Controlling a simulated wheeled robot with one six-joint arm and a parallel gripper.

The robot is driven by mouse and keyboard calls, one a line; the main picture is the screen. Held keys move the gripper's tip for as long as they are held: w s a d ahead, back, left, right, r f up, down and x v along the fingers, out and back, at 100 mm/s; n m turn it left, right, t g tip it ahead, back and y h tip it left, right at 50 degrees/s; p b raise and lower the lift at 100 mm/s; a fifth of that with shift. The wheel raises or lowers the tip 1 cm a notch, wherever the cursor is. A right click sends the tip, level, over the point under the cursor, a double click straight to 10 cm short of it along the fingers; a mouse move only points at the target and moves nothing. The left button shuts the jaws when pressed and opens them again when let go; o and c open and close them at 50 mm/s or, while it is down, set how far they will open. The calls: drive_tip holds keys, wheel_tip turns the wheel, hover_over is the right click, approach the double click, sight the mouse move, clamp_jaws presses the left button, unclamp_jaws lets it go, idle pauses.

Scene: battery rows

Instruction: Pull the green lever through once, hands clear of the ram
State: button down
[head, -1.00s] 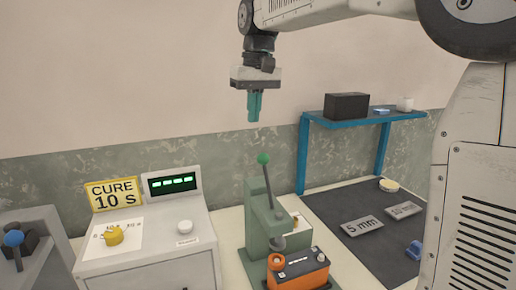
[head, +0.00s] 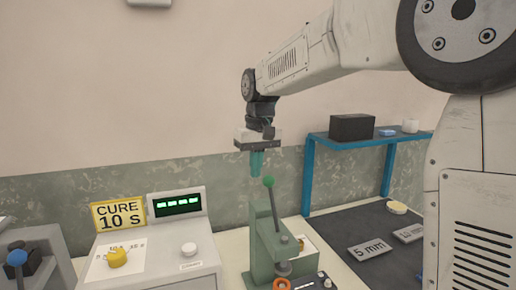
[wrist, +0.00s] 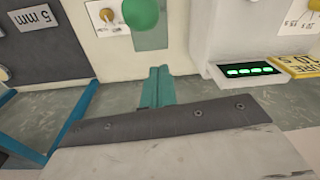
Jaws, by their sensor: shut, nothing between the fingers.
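The green lever has a grey rod and a round green knob (head: 268,182), and stands tilted slightly on the green press (head: 265,240) in the head view. The knob also shows at the top of the wrist view (wrist: 140,12). My gripper (head: 256,174) has teal fingers pointing down, shut and empty. It hangs just above and left of the knob in the head view, with no clear contact. The fingers also show in the wrist view (wrist: 157,75). The ram (head: 284,268) is at the press front, above a black and orange battery (head: 300,284) cut off by the lower edge.
Left of the press is a grey cabinet with a yellow knob (head: 118,258), a white button (head: 189,249) and a green-lit display (head: 178,204). A blue shelf (head: 350,142) stands behind a dark mat (head: 345,222) with a "5 mm" plate (head: 369,248).

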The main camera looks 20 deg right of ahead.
drive_tip(key=s, duration=0.3)
drive_tip(key=shift+s+d+r, duration=0.25)
drive_tip(key=shift+s+d, duration=0.05)
drive_tip(key=shift+s, duration=0.1)
